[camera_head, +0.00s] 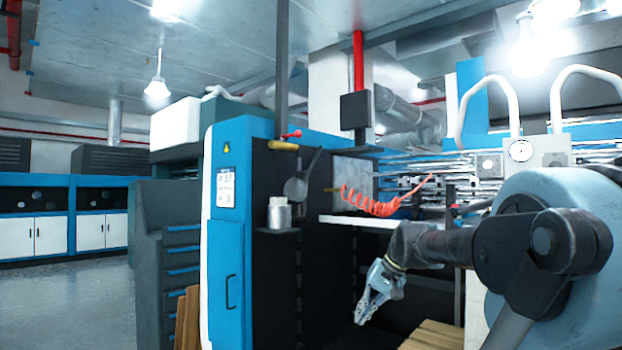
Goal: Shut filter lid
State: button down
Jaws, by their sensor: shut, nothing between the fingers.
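I cannot make out the filter lid for certain in the head view. A dark round disc (296,188) sits against the dark inner wall of the blue machine (230,260); I cannot tell what it is. My gripper (362,317) is at the lower middle, pointing down and left, in front of the dark machine opening. It is shut and empty. It appears apart from the machine's surfaces. My dark arm reaches to it from the right and hides part of what lies behind.
A metal cup (279,215) stands on a small shelf. A red coiled hose (368,204) hangs above a white ledge (370,221). A large pale blue round body (575,200) fills the right side. Wooden boards (436,335) lie low. Open floor (70,300) is at left.

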aim_at(297, 185)
jog(key=w+a+r+m+t+y, duration=0.2)
jog(key=w+r+y, duration=0.4)
jog(key=w+r, duration=1.25)
jog(key=w+a+r+m+t+y, duration=0.25)
jog(key=w+r+y, duration=0.25)
jog(key=w+r, duration=1.4)
jog(key=a+r, duration=0.2)
jog(key=a, duration=0.9)
jog(key=shift+w+a, duration=0.2)
jog(key=shift+r, duration=0.1)
jog(key=shift+s+a+r+n, duration=0.25)
jog(key=shift+s+r, duration=0.05)
jog(key=shift+s, duration=0.05)
